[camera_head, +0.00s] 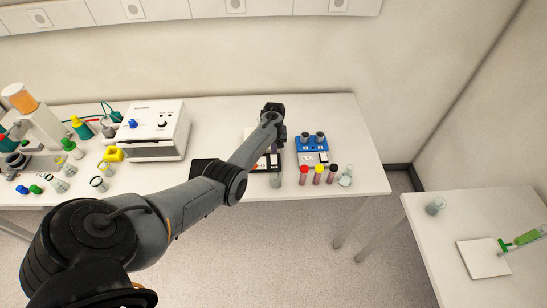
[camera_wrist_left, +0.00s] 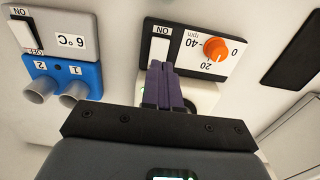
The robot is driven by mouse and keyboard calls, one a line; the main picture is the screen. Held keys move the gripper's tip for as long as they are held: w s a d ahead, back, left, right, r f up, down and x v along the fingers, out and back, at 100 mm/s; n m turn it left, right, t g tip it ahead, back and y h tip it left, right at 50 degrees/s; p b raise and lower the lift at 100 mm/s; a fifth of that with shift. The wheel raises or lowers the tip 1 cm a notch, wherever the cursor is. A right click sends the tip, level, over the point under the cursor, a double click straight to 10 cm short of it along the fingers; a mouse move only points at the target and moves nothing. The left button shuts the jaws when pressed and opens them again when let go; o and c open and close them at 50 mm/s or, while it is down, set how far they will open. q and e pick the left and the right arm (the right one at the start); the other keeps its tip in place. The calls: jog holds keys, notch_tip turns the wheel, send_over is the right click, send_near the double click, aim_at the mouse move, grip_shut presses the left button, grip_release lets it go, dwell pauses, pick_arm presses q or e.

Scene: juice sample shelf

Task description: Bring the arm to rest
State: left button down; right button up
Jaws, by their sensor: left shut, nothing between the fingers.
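My left arm reaches from the lower left of the head view over the white bench (camera_head: 225,115). Its dark gripper (camera_head: 272,108) is above the bench, just left of a blue two-cup device (camera_head: 312,157). In the left wrist view its purple fingers (camera_wrist_left: 160,66) are together, with nothing between them. They are in front of a device panel (camera_wrist_left: 190,48) with a white switch, an orange dial and rpm marks; contact cannot be told. The blue device (camera_wrist_left: 62,75) with grey cups is at the left there. My right gripper is in neither view.
Tubes with red and dark caps (camera_head: 318,175) and a small glass (camera_head: 346,176) stand near the front edge. A white instrument (camera_head: 155,130) and several bottles are at left. A side table (camera_head: 480,212) is at right.

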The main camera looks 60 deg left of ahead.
pick_arm(q)
jog(key=shift+s, duration=0.1)
dwell(0.3)
jog(key=s+d+r+m+t+y+p, duration=0.15)
jog(key=s+d+m, duration=0.25)
jog(key=d, duration=0.4)
jog(key=s+d+r+m+p, duration=0.25)
jog(key=s+d, duration=0.25)
jog(key=d, duration=0.3)
jog(key=s+d+r+m+t+y+p, duration=0.15)
jog(key=s+d+m, duration=0.25)
jog(key=d, duration=0.5)
jog(key=s+d+r+m+h+p, duration=0.1)
jog(key=s+d+r+m+h, duration=0.2)
jog(key=s+d+r, duration=0.7)
jog(key=s+d, duration=0.1)
jog(key=d, duration=0.3)
jog(key=shift+s+r+m+t+p, duration=0.2)
jog(key=shift+r+m+t+p, duration=0.1)
jog(key=shift+m+p, duration=0.1)
